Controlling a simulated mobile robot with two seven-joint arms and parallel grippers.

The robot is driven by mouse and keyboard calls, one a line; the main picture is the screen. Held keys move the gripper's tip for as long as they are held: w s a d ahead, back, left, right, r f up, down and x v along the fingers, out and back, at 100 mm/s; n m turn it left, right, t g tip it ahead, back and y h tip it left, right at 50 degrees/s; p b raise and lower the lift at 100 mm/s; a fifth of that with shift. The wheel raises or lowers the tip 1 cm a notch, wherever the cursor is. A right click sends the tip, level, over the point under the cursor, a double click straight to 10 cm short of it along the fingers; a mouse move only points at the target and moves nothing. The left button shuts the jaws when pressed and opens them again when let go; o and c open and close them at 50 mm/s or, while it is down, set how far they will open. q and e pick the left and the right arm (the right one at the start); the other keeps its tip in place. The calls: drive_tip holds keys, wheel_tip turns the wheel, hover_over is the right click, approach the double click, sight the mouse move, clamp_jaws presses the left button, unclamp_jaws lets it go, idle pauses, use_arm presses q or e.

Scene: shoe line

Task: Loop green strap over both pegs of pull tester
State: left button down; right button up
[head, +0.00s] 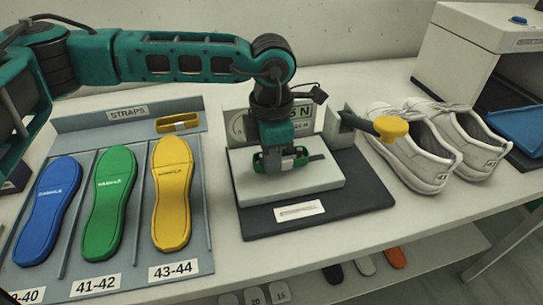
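The pull tester (255,224) stands mid-bench, with a dark base, a white block on it (315,186) and a dial panel behind. My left gripper (283,164) points down over the white block. It looks shut on the green strap (303,158), a small loop whose ends show to either side of the fingers. The strap is at or just above the block's top; I cannot tell if it touches. A short dark bar (317,157) shows at its right. The pegs cannot be made out clearly, as the gripper and strap cover that area. My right gripper is not in view.
A straps tray (205,225) at left holds a yellow strap (178,123) and blue, green and yellow insoles. A yellow-knobbed lever (390,128) juts right from the tester, close to white shoes (418,160). A white machine (455,55) stands back right.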

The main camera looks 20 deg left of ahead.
use_arm(q)
drive_tip(key=c, duration=1.3)
unclamp_jaws()
drive_tip(key=shift+o, duration=0.2)
drive_tip(key=shift+r, duration=0.1)
drive_tip(key=shift+a, duration=0.1)
drive_tip(key=shift+w, duration=0.1)
wheel_tip(320, 180, up, 13)
drive_tip(key=shift+s+d, duration=0.2)
drive_tip(key=shift+s, duration=0.1)
drive_tip(key=shift+f, duration=0.2)
